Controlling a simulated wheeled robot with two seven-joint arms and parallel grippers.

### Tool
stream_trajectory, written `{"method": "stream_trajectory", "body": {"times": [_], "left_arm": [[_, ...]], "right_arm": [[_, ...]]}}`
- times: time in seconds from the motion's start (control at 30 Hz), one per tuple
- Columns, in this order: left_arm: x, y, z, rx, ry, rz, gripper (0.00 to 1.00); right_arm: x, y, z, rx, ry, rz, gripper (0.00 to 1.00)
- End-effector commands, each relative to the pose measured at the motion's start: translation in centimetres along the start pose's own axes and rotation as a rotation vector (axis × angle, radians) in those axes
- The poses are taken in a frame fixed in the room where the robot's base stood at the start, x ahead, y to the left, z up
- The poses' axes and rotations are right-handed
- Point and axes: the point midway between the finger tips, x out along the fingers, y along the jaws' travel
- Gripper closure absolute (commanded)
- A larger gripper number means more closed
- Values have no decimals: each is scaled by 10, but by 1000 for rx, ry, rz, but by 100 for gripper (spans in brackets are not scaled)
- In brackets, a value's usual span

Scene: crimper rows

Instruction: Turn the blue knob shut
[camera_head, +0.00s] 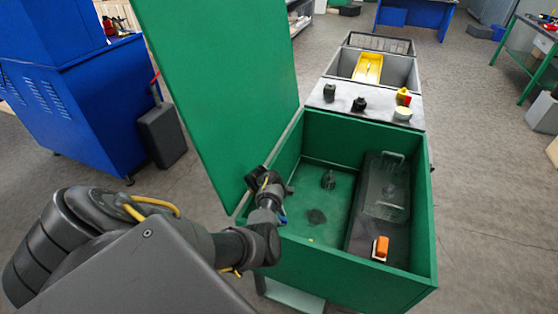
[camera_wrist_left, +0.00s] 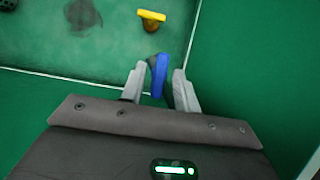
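The blue knob (camera_wrist_left: 159,76) shows in the left wrist view as a narrow upright bar seen nearly edge-on. My left gripper (camera_wrist_left: 160,68) has its two grey fingers on either side of it. They are apart, with a thin gap to the knob visible. In the head view my left gripper (camera_head: 272,186) is at the left side of the green bin (camera_head: 349,279), partly hidden by my own wrist. A small blue patch shows beside my wrist there; I cannot tell if it is the knob. My right gripper is in neither view.
A yellow knob (camera_wrist_left: 152,17) stands beyond the blue one. The bin's raised green lid (camera_head: 225,90) is close on the left. A dark case (camera_head: 381,190) and an orange switch (camera_head: 381,247) are on the bin's right side. A panel (camera_head: 340,98) with several controls is behind.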

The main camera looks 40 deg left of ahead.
Motion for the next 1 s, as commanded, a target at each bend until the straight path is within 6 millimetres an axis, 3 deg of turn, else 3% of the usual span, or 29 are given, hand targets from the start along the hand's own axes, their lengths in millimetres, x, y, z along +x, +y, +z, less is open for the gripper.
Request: {"method": "stream_trajectory", "body": {"times": [0.03,0.23,0.67,1.0], "left_arm": [[0,0,0,0,0,0,76],[0,0,0,0,0,0,100],[-2,0,0,61,1,-27,100],[-3,2,0,306,2,-129,100]], "right_arm": [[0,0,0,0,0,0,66],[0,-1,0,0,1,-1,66],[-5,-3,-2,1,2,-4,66],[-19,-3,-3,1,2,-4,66]]}}
